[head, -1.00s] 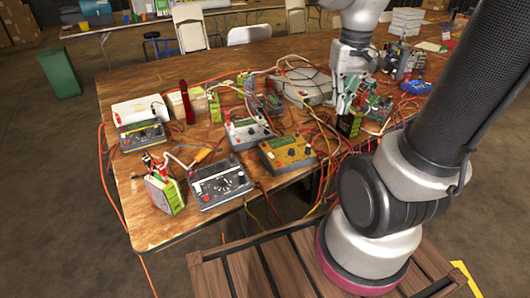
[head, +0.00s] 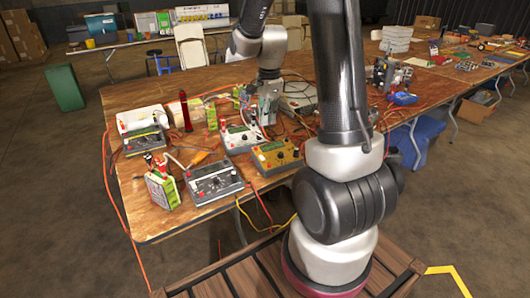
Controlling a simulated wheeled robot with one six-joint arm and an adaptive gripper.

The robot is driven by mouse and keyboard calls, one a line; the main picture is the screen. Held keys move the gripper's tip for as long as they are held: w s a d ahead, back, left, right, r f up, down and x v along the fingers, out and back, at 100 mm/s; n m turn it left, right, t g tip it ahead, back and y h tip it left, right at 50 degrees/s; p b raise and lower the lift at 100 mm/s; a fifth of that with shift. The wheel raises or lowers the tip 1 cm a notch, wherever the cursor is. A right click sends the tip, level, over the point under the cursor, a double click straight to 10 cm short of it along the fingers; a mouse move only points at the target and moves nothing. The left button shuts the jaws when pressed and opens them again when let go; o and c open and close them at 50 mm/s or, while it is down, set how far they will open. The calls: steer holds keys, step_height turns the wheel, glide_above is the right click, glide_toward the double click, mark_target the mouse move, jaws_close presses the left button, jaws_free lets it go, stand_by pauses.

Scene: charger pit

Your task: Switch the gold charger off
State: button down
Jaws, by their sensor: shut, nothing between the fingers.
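The gold charger (head: 277,155) sits near the front edge of the wooden table, its right end close behind my arm in the picture. Its panel has a dark display and knobs, too small to read a switch state. My gripper (head: 262,120) points down behind the gold charger and by the right end of a white charger (head: 238,138). It is shut and holds nothing. Whether its tips touch anything cannot be told.
A grey charger (head: 213,183) stands at the front and another (head: 145,141) at the left. A green battery pack (head: 163,190), a red bottle-like object (head: 186,112) and many loose cables crowd the table (head: 140,215). My arm hides the table's middle right.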

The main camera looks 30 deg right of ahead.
mark_target(266, 159)
steer(key=f, duration=1.4)
steer(key=shift+w+d, duration=0.1)
steer(key=shift+w, duration=0.3)
